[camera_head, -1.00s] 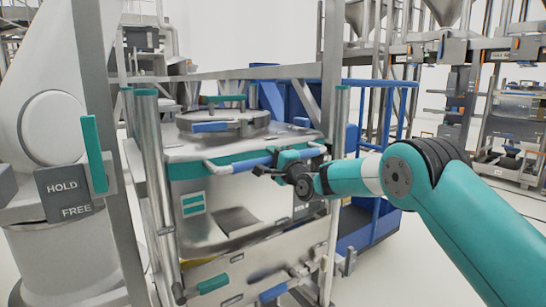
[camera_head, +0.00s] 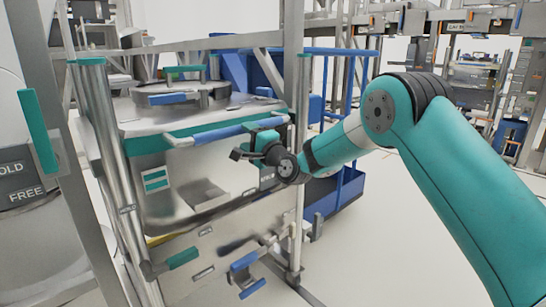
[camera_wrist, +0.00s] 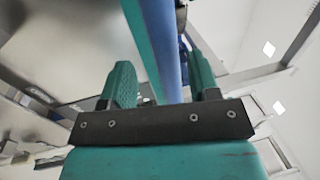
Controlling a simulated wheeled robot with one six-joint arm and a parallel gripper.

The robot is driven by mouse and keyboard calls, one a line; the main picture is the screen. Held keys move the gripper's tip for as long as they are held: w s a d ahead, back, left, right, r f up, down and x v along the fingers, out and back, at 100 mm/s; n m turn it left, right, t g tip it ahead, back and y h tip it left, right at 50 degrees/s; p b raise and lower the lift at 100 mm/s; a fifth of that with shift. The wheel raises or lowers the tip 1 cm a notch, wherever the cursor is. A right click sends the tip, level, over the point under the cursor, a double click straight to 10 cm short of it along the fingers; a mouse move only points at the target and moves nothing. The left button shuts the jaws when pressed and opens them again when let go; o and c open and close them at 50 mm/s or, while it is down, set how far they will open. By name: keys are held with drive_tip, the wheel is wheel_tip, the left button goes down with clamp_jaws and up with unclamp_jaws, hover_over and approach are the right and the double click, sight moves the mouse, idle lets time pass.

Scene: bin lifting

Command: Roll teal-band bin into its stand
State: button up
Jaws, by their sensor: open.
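The teal-band bin (camera_head: 210,185) is a shiny metal box with a teal band and a round lid. It stands upright between two metal posts of a frame (camera_head: 300,160), which looks like its stand; how far in it sits I cannot tell. A push bar (camera_head: 212,133) with a blue grip runs along its front top edge. My gripper (camera_head: 256,146) is at the right part of this bar. In the wrist view, the blue bar (camera_wrist: 163,45) passes between the two teal fingers of my open gripper (camera_wrist: 162,78), with gaps visible. Contact is not clear.
A panel marked HOLD and FREE (camera_head: 25,182) with an upright teal lever (camera_head: 40,130) stands at the left. Low on the front are a teal handle (camera_head: 183,258) and a blue handle (camera_head: 245,262). A blue cart (camera_head: 335,190) stands behind. Floor at right is clear.

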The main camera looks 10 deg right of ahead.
drive_tip(key=b+v, duration=0.3)
drive_tip(key=v, duration=0.8)
drive_tip(key=shift+w, duration=0.1)
